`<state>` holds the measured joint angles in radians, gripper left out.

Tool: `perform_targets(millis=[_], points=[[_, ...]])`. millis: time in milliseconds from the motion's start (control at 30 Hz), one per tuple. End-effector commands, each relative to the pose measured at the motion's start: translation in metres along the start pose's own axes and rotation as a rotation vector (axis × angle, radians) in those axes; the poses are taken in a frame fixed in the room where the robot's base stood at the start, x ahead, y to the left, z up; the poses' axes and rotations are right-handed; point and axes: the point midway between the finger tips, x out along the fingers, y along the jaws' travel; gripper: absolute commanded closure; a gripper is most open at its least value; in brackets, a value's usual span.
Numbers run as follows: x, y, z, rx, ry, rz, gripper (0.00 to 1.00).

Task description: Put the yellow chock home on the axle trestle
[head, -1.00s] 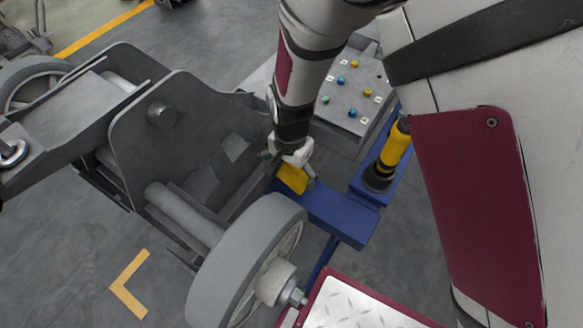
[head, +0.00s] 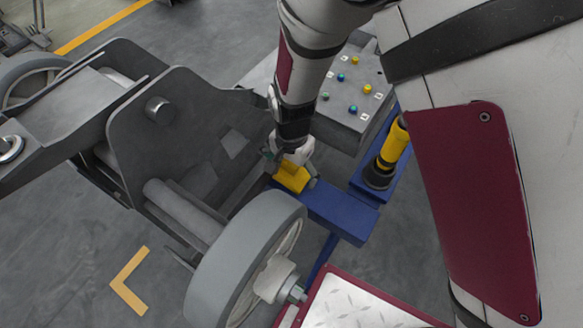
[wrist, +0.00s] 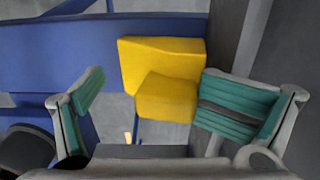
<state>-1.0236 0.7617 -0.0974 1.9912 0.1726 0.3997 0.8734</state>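The yellow chock (head: 291,177) is at the chassis end of the blue axle trestle (head: 343,214), right below my gripper (head: 296,166). In the wrist view the chock (wrist: 162,72) is a stepped yellow block overlapping the edge of the blue trestle beam (wrist: 60,48). My gripper's fingers (wrist: 160,105) are spread wide. A clear gap separates the left finger from the chock; the right finger is close against or just in front of its right side, and I cannot tell if they touch. The chock's underside is hidden.
The grey chassis (head: 190,130) stands left of the trestle, with a large wheel (head: 213,285) in front. A yellow and black cylinder (head: 392,148) stands on the blue frame at right. A grey box with coloured knobs (head: 350,95) is behind.

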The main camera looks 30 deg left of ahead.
Motion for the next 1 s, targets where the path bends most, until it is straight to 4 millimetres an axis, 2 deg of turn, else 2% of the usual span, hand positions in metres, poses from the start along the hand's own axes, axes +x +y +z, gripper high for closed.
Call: perform_targets(millis=[200,333,800,1000], points=[[-0.002,-0.002,-0.001,0.0,0.003,-0.005,0.0],[-0.011,-0.003,-0.001,-0.001,0.004,-0.007,0.0],[-0.098,-0.001,-0.001,-0.001,0.003,-0.005,0.0],[-0.118,0.0,-0.001,0.0,0.002,-0.002,0.0]])
